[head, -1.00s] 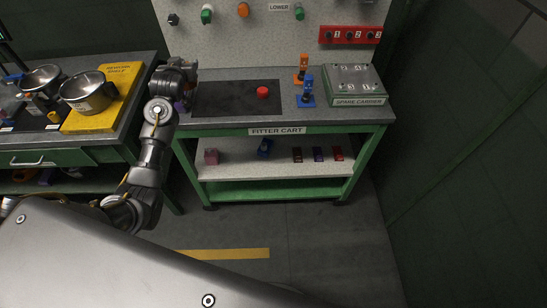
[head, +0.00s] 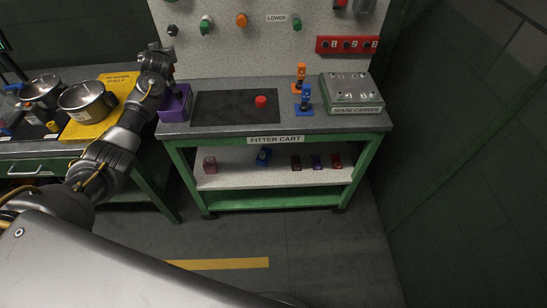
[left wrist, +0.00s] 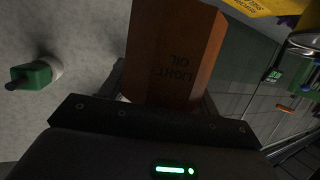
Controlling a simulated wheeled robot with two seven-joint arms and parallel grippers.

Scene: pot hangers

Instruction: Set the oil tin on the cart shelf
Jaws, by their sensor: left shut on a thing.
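The oil tin (left wrist: 175,55) is an orange-brown block marked LIGHT OIL. It fills the middle of the left wrist view, and my left gripper (left wrist: 165,100) is shut on it. In the head view my left gripper (head: 157,62) is raised above the far left corner of the fitter cart, by the purple bin; I cannot make out the tin there. The cart shelf (head: 270,180) is the pale board below the cart's top, with small things along it and bare room at its front. My right gripper is not in view.
On the cart top are the purple bin (head: 175,104), a dark mat (head: 225,108) with a red knob (head: 261,101), orange and blue fittings, and the spare carrier (head: 350,92).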

